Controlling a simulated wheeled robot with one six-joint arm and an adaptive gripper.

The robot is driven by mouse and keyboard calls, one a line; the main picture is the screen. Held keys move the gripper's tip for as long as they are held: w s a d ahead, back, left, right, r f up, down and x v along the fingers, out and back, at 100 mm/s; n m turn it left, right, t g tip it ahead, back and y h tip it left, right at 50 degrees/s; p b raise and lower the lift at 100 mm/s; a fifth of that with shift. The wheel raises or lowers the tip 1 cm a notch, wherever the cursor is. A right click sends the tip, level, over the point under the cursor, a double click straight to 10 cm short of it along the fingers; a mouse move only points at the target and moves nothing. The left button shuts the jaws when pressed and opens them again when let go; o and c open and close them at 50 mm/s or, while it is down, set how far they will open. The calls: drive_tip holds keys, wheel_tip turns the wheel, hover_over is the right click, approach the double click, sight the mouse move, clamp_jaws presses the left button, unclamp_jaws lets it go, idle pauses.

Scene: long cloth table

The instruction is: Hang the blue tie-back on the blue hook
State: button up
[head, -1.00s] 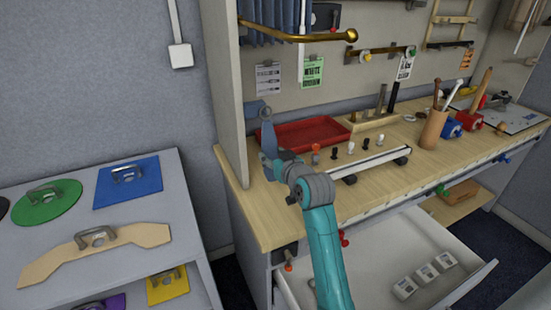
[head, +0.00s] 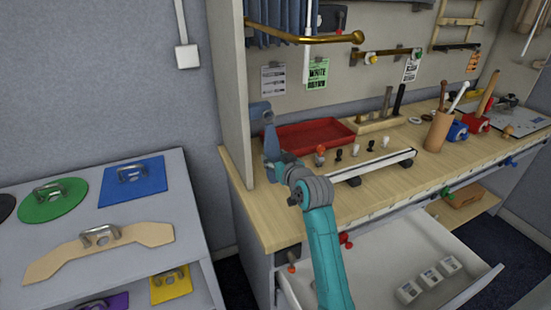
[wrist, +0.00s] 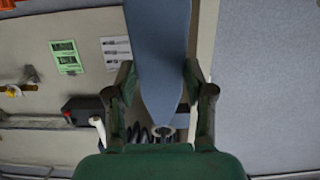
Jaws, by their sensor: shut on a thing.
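The blue tie-back (wrist: 160,60) is a flat grey-blue strip between the fingers of my gripper (wrist: 160,95) in the wrist view. It tapers to a rounded end with a small ring (wrist: 166,133). In the head view, part of the tie-back (head: 258,109) shows at the end of my gripper (head: 268,128), close to the upright side panel at the left end of the workbench. My gripper is shut on the tie-back above the bench top. I cannot make out the blue hook in either view; the gripper and tie-back may hide it.
A red tray (head: 308,136) lies on the bench just right of my gripper. A brass rod (head: 310,38) juts out above, by a blue curtain (head: 280,18). The side panel (head: 228,90) is close on the left. An open drawer (head: 400,270) sticks out below.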

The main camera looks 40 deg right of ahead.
drive_tip(key=o, duration=1.2)
drive_tip(key=shift+o, duration=0.2)
drive_tip(key=v, duration=1.2)
